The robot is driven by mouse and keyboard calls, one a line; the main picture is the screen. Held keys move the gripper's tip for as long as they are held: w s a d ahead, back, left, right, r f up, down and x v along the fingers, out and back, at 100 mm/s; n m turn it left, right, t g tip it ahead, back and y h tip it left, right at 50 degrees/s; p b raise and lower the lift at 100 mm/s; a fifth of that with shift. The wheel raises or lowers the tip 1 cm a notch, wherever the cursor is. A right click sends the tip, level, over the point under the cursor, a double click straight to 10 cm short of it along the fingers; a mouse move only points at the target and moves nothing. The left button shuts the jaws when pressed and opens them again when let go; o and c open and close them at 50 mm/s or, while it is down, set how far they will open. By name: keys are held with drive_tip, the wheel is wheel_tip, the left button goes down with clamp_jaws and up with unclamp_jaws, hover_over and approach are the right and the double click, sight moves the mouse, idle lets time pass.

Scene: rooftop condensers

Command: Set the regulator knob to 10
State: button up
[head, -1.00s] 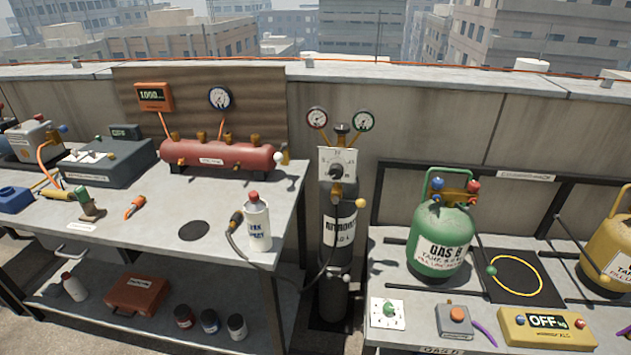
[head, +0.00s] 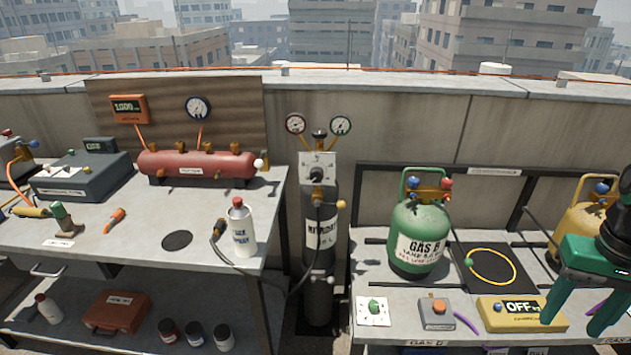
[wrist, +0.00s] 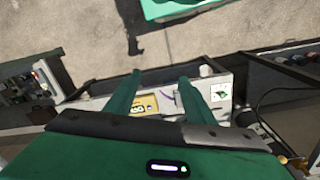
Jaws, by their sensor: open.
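The regulator knob (head: 316,174) is a dark round knob on a pale square dial plate (head: 325,160). It sits near the top of the dark nitrogen cylinder (head: 321,273), below two round gauges (head: 296,124). The dial's numbers are too small to read. My gripper (head: 575,325) is green, open and empty, at the right edge of the head view, above the front of the right bench and well right of the knob. In the wrist view its two fingers (wrist: 160,88) are apart with nothing between them. The dial plate is not clear in the wrist view.
A green gas cylinder (head: 419,238), a yellow OFF scale (head: 520,312) and a small orange-button box (head: 437,312) stand on the right bench. A white spray can (head: 241,228) stands at the left bench's right edge. A black hose (head: 290,290) hangs before the nitrogen cylinder.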

drive_tip(key=w+a+f+n+t+h, duration=0.2)
drive_tip(key=w+f+n+h, duration=0.15)
drive_tip(key=w+n, duration=0.55)
drive_tip(key=w+a+f+n+t+h, duration=0.1)
drive_tip(key=w+a+f+n+h, duration=0.2)
drive_tip(key=w, duration=0.9)
drive_tip(key=n+t+y, duration=0.7)
drive_tip(key=n+t, duration=0.8)
drive_tip(key=n, duration=1)
approach(316, 177)
drive_tip(key=shift+h, duration=0.25)
drive_tip(key=w, duration=0.9)
drive_tip(key=shift+w+f, duration=0.15)
drive_tip(key=c, duration=1.1)
